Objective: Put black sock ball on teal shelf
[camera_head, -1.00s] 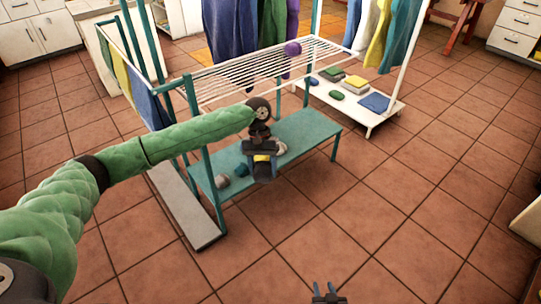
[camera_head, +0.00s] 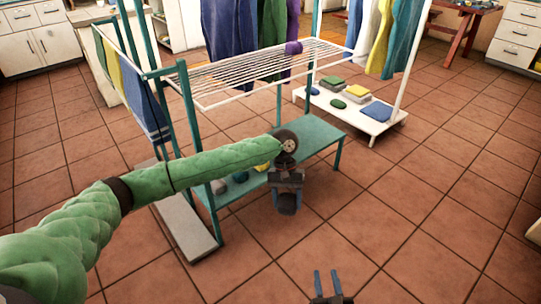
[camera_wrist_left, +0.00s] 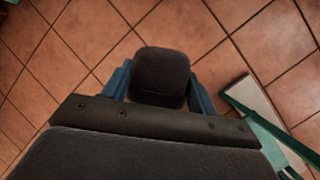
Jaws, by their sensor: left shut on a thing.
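My left gripper (camera_head: 287,192) is shut on the black sock ball (camera_head: 287,204), which hangs below its fingers in front of the teal shelf's near edge. In the left wrist view the black sock ball (camera_wrist_left: 161,77) sits between the two blue fingers of my left gripper (camera_wrist_left: 160,90), with tiled floor behind it. The teal shelf (camera_head: 313,137) is the low board of the drying rack. My right gripper (camera_head: 328,284) is at the bottom of the head view, its two fingers apart with nothing between them.
On the teal shelf are a grey ball (camera_head: 218,186), a blue ball (camera_head: 240,176) and a yellow ball (camera_head: 262,167), partly hidden by my arm. A white low shelf (camera_head: 385,125) holds folded cloths.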

